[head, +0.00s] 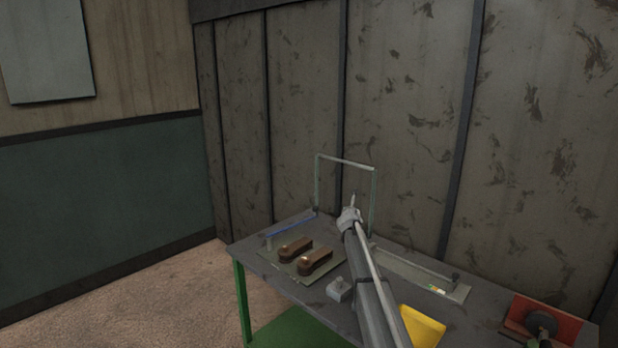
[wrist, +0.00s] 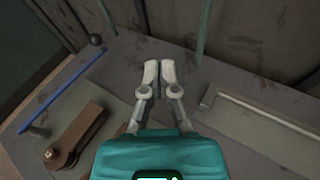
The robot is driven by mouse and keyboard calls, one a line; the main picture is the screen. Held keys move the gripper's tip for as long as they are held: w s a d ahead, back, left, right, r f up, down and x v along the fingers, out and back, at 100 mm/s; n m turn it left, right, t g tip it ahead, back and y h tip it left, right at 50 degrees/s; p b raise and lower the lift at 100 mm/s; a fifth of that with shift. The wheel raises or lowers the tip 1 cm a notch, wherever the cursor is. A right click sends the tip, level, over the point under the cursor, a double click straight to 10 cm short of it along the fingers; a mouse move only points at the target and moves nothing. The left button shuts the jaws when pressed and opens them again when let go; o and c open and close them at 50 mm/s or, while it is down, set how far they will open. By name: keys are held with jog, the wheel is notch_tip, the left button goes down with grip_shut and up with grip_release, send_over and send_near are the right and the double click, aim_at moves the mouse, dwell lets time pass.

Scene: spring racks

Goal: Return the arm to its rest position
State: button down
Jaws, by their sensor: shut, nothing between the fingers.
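My arm (head: 370,290) reaches up and forward over the grey table in the head view. My gripper (head: 352,202) is at its end, in front of the upright metal frame. In the wrist view my gripper (wrist: 160,72) points toward the back of the table with its two fingers close together. It is shut, with nothing held between the fingertips. The fingers appear clear of the things on the table.
The table (head: 300,292) carries two brown pieces on a plate (head: 272,257), a blue rod (head: 291,226), a small grey block (head: 339,290) and a long plate (head: 415,272). A yellow bin (head: 424,328) and a red block (head: 560,318) are at right. The metal frame (head: 374,205) stands behind my gripper.

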jog(key=s+d+f+m+g+b, duration=0.1)
jog(key=s+f+m, duration=0.3)
jog(key=s, duration=0.5)
jog(key=s+d+f+m+g, duration=0.1)
jog(key=s+f+m+g, duration=0.3)
jog(key=s+m, duration=0.4)
jog(key=s+d+f+m+g+h+b, duration=0.1)
jog(key=s+f+m, duration=0.3)
jog(key=s, duration=0.8)
jog(key=shift+s+d+f+m+g+b, duration=0.1)
jog(key=shift+d+m+g+b, duration=0.15)
jog(key=shift+m+g, duration=0.2)
jog(key=shift+s+d+m+g+b, duration=0.1)
jog(key=shift+d+m+g, duration=0.25)
jog(key=shift+m, duration=0.1)
jog(key=s+a+f+m+g+y, duration=0.1)
jog(key=s+m, duration=0.4)
jog(key=s, duration=0.6)
jog(key=s+a+f+m+g+y+b, duration=0.1)
jog(key=s+f+m+g, duration=0.2)
jog(key=s, duration=0.8)
jog(key=s+a+f+m+g+y+b, duration=0.1)
jog(key=s+a+f+m+g, duration=0.1)
jog(key=s+m, duration=0.5)
jog(key=s+f+g, duration=0.1)
jog(key=s, duration=0.3)
jog(key=shift+s+g+y, duration=0.3)
jog(key=shift+a+f, duration=0.15)
